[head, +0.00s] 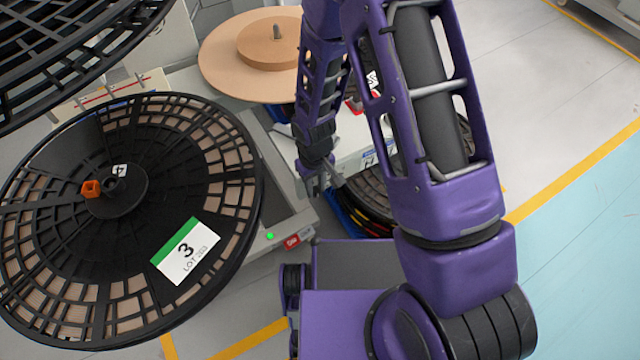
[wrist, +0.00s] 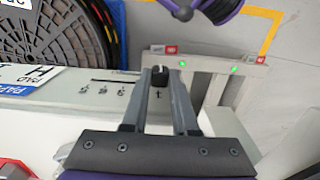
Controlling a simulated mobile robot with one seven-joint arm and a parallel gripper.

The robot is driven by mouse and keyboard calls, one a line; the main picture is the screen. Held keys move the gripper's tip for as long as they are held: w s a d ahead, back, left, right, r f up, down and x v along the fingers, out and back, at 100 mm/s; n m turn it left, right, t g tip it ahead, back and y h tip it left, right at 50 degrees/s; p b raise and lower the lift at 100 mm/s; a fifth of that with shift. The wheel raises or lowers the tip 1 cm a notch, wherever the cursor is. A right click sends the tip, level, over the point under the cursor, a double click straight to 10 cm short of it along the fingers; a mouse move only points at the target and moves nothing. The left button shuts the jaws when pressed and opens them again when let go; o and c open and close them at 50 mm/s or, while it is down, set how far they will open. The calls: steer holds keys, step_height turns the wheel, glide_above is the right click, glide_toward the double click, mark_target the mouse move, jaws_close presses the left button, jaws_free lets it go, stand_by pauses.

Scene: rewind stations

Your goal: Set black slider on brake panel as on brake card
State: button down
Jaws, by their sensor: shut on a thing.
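In the wrist view, my gripper (wrist: 162,66) is shut on a small black slider (wrist: 158,76), which shows between its fingertips. The slider is on the white brake panel (wrist: 70,112), at the right part of a thin dark slot (wrist: 112,80). Several small printed marks lie along the slot, too small to read surely; one sits just below the slider. In the head view, my gripper (head: 318,182) reaches down at the panel's near edge, and the slider is hidden there. I cannot make out a brake card for certain.
A white and blue sign (wrist: 38,78) with a large "H" lies on the panel. A black reel (wrist: 55,35) stands behind it. Green lamps (wrist: 183,64) light on grey frames at right. A large reel labelled 3 (head: 130,220) fills the head view's left.

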steer(key=shift+s+a, duration=0.15)
steer(key=shift+a, duration=0.1)
steer(key=c, duration=0.7)
jaws_free()
steer(key=shift+r, duration=0.1)
step_height(320, 180, up, 17)
steer(key=p, duration=0.3)
steer(key=shift+r, duration=0.15)
